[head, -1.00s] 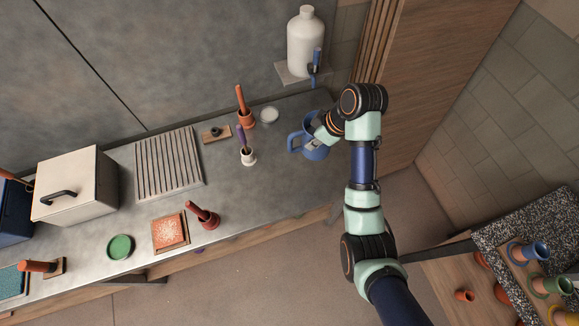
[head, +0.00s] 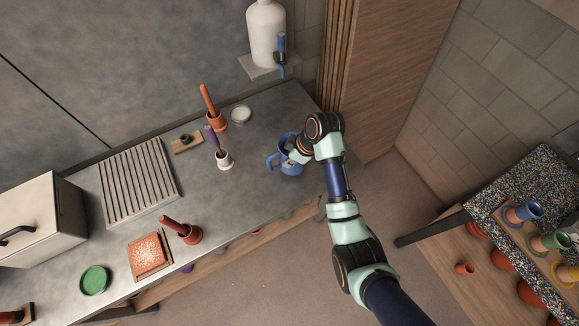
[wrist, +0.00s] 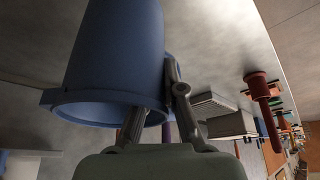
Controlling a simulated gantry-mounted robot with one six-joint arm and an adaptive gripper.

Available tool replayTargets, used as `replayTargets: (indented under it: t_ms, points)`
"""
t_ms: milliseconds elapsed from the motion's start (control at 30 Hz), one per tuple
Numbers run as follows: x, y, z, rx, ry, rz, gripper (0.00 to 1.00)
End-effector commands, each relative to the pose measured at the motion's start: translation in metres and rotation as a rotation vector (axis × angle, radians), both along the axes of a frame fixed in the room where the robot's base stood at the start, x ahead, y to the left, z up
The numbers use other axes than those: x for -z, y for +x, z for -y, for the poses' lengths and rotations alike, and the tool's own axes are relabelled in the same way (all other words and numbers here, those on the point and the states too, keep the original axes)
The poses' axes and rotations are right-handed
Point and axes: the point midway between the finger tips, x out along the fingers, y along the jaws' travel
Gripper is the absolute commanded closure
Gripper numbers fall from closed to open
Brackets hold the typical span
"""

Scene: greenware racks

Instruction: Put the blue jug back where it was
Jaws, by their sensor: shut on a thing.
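The blue jug (head: 291,169) is at the right end of the grey counter, its handle (head: 272,160) pointing left. My gripper (head: 299,154) reaches it from the upper right and is shut on it. In the wrist view, the jug (wrist: 115,50) fills the upper left and the gripper fingers (wrist: 152,118) close at its rim. I cannot tell whether its base touches the counter.
A white bottle with a blue tap (head: 268,35) stands on a wall shelf behind. A speckled rack (head: 493,185) at right holds coloured pots. Counter left of the jug is partly clear.

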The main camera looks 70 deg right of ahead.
Motion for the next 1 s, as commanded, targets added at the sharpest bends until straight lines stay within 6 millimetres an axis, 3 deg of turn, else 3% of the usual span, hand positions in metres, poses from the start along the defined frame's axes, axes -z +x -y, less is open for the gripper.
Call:
replayTargets:
  t_ms: [67,333,733,767,867,1000]
  points:
    - [0.001,0.000,0.000,0.000,-0.002,0.002,1.00]
    - [0.041,0.000,0.000,0.000,0.000,0.000,1.00]
    - [0.046,0.000,0.000,0.001,-0.002,0.002,1.00]
    - [0.046,0.000,0.000,0.000,0.000,0.000,0.88]
    - [0.046,0.000,0.000,0.000,0.000,0.000,0.71]
    - [0.046,0.000,0.000,0.000,0.000,0.000,0.67]
